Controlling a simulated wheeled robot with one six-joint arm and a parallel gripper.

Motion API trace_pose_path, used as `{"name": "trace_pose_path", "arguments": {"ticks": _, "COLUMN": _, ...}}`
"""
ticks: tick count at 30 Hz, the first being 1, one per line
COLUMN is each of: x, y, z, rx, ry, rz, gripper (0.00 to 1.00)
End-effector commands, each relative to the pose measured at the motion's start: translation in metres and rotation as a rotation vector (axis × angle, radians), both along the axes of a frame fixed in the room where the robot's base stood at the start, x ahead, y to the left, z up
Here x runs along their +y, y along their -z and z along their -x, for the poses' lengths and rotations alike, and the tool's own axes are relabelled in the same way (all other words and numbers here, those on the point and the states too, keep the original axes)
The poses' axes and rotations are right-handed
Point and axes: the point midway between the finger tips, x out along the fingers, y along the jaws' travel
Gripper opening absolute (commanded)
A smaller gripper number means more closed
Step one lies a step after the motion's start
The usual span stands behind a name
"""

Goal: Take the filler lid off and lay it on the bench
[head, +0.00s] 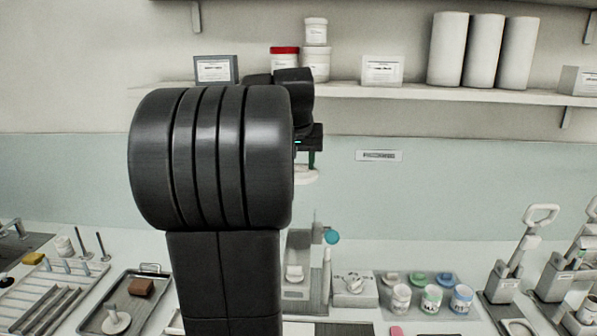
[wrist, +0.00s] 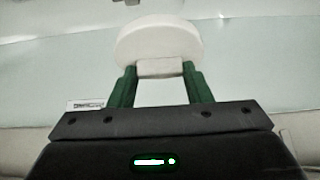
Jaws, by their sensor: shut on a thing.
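A round white lid (wrist: 158,38) with a block-shaped grip is in the wrist view. My gripper (wrist: 160,82) is shut on that grip, one green finger at each side. In the head view the lid (head: 305,175) hangs under my gripper (head: 312,160), high above the bench (head: 140,248) and apart from it. My arm hides part of the gripper and the middle-left of the bench. A grey machine (head: 298,270) with a blue-knobbed lever (head: 332,237) stands on the bench below and is partly hidden by my arm.
Right of the machine are a small white box (head: 354,290) and a grey tray (head: 468,306) with several coloured pots. Lever devices (head: 509,275) stand at the far right. A dark tray (head: 95,325) and a rack are at the left. A shelf (head: 400,91) with jars runs behind.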

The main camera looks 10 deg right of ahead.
Motion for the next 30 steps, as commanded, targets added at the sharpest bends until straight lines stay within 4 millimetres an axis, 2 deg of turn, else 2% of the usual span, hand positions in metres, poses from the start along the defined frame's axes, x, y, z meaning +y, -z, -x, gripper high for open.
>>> {"name": "trace_pose_path", "arguments": {"ticks": 14, "x": 0.0, "y": -0.016, "z": 0.0, "rx": 0.0, "ry": 0.0, "rz": 0.0, "gripper": 0.23}}
{"name": "trace_pose_path", "arguments": {"ticks": 30, "x": 0.0, "y": -0.022, "z": 0.0, "rx": 0.0, "ry": 0.0, "rz": 0.0, "gripper": 0.23}}
